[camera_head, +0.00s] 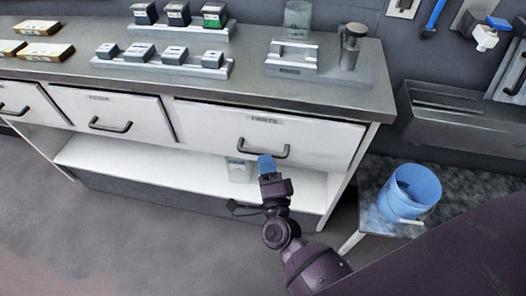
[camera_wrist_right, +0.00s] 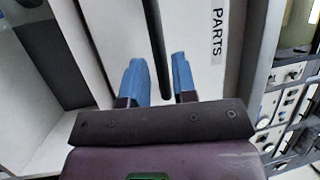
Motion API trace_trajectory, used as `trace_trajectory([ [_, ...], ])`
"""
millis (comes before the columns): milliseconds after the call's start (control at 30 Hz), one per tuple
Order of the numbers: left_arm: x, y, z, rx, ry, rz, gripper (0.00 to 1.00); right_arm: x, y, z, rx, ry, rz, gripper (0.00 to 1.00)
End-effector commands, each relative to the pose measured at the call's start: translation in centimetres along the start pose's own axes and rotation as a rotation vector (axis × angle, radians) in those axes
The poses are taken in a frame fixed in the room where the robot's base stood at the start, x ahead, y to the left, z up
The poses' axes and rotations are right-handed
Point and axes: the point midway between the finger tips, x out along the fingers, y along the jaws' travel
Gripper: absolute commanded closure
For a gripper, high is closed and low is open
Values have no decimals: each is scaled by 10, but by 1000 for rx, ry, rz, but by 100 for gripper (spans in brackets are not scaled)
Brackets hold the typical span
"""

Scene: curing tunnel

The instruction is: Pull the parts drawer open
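The parts drawer (camera_head: 225,120) is the rightmost white drawer under the bench and looks closed. Its label reads PARTS in the right wrist view (camera_wrist_right: 217,33). Its dark bar handle (camera_head: 278,154) is near my right gripper (camera_head: 266,162), which is just in front of and below it in the head view. In the right wrist view, the blue fingers of my right gripper (camera_wrist_right: 159,80) are apart, with the handle bar (camera_wrist_right: 155,45) running between them; a gap shows on each side of it. I cannot tell how deep the bar sits between them. My left gripper is not in view.
Two more closed drawers (camera_head: 110,112) (camera_head: 22,103) lie to the left. A white lower shelf (camera_head: 130,158) runs beneath, with a small light container (camera_head: 238,171) on it. A blue bucket (camera_head: 412,192) stands on a low stand at the right. The floor in front is clear.

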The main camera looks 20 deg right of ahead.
Motion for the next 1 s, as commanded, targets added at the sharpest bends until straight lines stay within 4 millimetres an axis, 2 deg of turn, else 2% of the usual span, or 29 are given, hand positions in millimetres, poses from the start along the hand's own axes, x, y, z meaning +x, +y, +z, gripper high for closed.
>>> trace_trajectory([
  [100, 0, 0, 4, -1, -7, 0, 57, 17, 0, 1, 1, 0, 0, 74],
  [300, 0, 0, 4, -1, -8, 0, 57, 33, 0, 0, 0, 0, 1, 74],
  [667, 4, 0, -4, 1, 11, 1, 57, 36, 0, 0, -1, 0, 1, 74],
  [833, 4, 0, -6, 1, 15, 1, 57, 36, 0, 0, -1, 0, 1, 100],
  [1000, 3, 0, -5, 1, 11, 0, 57, 36, 0, 0, -1, 0, 1, 100],
])
